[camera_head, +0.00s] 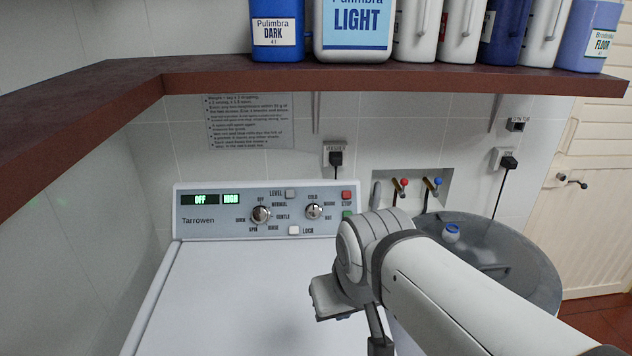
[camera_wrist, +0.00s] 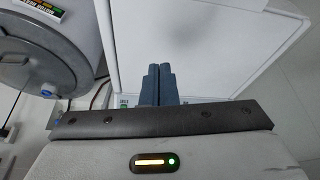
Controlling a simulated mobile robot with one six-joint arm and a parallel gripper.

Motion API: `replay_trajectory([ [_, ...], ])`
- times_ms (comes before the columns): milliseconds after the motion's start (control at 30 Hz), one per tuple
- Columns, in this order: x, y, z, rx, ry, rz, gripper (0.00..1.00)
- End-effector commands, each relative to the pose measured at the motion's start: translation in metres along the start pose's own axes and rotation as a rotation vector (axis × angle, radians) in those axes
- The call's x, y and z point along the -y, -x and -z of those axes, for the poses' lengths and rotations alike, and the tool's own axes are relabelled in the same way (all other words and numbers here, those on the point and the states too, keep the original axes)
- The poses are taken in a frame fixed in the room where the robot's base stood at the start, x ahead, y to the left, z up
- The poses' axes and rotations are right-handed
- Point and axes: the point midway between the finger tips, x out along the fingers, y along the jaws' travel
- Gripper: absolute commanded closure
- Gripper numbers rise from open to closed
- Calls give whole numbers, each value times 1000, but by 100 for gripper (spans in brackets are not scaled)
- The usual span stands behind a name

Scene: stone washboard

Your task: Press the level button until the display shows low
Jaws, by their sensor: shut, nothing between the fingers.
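The white washing machine's control panel (camera_head: 258,212) stands at the back of its lid. Its display (camera_head: 213,199) glows green with "OFF" on the left and what reads as "HIGH" on the right. The level button (camera_head: 290,193) is a small pale square beside the word LEVEL, above and between the two knobs. My gripper (camera_wrist: 158,70) is shut and empty in the wrist view, its dark fingers together against a white surface. In the head view my arm hangs over the lid's right part, in front of and below the panel. The fingertips are not clear there, and nothing touches the button.
The panel also has a lock button (camera_head: 294,230), a red stop button (camera_head: 348,195) and two knobs, the left one (camera_head: 261,215) nearest the display. A brown shelf (camera_head: 400,80) with several bottles overhangs the machine. A grey tub (camera_head: 535,262) stands to the right.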

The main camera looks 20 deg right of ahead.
Motion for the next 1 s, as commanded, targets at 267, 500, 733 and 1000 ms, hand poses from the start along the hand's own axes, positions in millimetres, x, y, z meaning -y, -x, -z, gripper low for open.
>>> replay_trajectory([
  [267, 0, 0, 0, 1, 1, 0, 100],
  [500, -5, -3, 12, -20, 9, -22, 100],
  [733, -66, -14, 125, -254, 126, -221, 100],
  [1000, -107, -36, 315, -646, 493, -420, 100],
])
